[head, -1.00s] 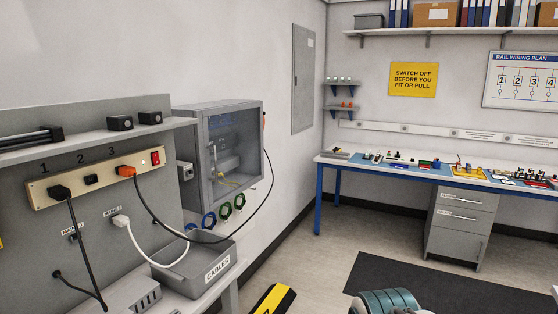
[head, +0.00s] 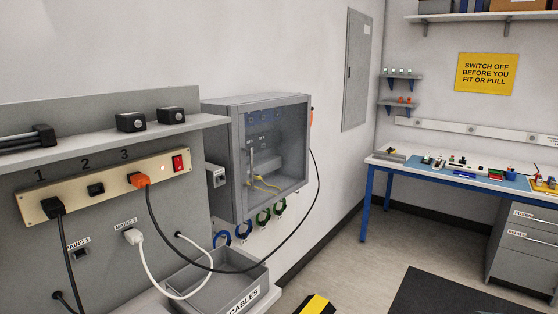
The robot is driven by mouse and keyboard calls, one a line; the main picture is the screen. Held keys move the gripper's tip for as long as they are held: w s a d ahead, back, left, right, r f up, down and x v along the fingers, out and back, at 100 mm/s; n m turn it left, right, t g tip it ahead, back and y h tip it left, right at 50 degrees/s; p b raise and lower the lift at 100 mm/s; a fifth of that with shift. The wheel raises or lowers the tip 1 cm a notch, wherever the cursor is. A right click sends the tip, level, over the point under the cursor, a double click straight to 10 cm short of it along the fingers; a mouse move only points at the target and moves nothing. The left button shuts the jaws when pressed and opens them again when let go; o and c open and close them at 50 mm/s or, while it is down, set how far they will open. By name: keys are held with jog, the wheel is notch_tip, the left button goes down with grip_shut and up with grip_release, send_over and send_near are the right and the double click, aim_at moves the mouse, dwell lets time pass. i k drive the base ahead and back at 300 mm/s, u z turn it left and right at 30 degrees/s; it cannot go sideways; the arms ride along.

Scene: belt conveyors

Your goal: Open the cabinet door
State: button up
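A grey wall cabinet (head: 222,160) with a clear-fronted door (head: 283,150) hangs in the middle of the head view. The door looks shut. Through it I see a yellow wire and small parts inside. A taller flat grey wall panel (head: 357,70), also door-like and shut, is on the wall farther right. My gripper is not in view.
A socket panel (head: 107,188) with an orange plug (head: 139,180) is at left. Its black cable loops below the cabinet and up its right side. A grey cable bin (head: 243,298) stands below.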

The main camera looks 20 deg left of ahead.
aim_at(242, 213)
jog(key=i, duration=1.4)
jog(key=u, duration=0.65)
